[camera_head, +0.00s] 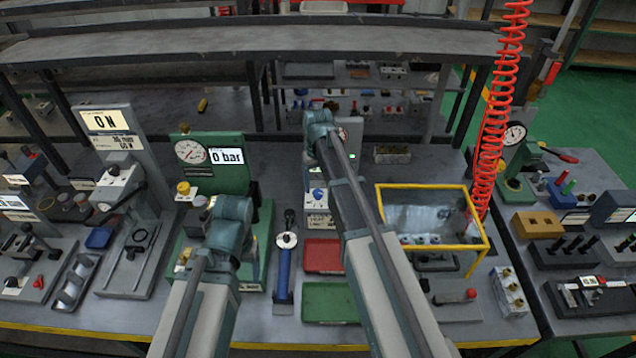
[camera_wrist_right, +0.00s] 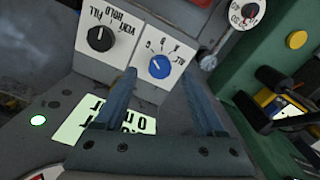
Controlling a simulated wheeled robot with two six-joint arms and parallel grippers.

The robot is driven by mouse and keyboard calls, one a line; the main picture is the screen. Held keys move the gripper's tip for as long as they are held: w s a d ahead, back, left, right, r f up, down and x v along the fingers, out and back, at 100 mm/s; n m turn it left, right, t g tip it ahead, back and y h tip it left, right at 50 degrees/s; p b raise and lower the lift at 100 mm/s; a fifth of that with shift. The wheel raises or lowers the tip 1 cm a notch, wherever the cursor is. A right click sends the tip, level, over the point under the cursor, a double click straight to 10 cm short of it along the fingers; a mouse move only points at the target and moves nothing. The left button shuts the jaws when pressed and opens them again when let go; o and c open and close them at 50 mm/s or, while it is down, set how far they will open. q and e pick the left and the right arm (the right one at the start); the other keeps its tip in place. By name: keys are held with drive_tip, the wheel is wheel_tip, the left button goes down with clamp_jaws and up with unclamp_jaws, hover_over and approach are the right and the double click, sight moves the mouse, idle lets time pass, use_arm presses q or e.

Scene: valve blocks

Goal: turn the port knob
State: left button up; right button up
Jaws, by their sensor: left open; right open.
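The port knob seems to be the blue round knob (camera_wrist_right: 159,66) on a white plate with several marks around it, in the right wrist view. It also shows small in the head view (camera_head: 316,194). Where its pointer stands is too small to read surely. My right gripper (camera_wrist_right: 160,79) is open and empty. Its two fingers reach towards the white plate, with the knob seen between and just beyond the tips; no contact can be made out. In the head view my right wrist (camera_head: 320,128) hides its fingers. My left gripper (camera_head: 229,222) is low over the green gauge station; its fingers are hidden.
A black knob (camera_wrist_right: 100,38) marked FILL, HOLD and VENT sits beside the blue one. A lit display (camera_wrist_right: 105,122) lies below. A red tray (camera_head: 323,256), a green tray (camera_head: 330,302) and a yellow-framed bin (camera_head: 433,187) stand near my right arm. A red coiled hose (camera_head: 490,130) hangs at right.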

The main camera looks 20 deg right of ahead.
sight(318, 193)
use_arm(q)
wheel_tip(318, 193, up, 11)
drive_tip(key=p, duration=1)
use_arm(e)
wheel_tip(318, 193, up, 11)
use_arm(q)
wheel_tip(318, 193, down, 8)
drive_tip(key=b, duration=0.8)
use_arm(e)
drive_tip(key=s+a+f+n, duration=0.1)
drive_tip(key=s+a, duration=0.3)
drive_tip(key=s, duration=0.4)
drive_tip(key=s+a+f, duration=0.4)
drive_tip(key=s+a, duration=0.1)
drive_tip(key=s, duration=0.3)
drive_tip(key=s+a+f+n+h, duration=0.1)
drive_tip(key=s+a, duration=0.3)
drive_tip(key=s, duration=0.4)
drive_tip(key=shift+s+a+f+n, duration=0.25)
drive_tip(key=shift+f+n, duration=0.05)
drive_tip(key=shift+f, duration=0.6)
drive_tip(key=shift+w, duration=0.1)
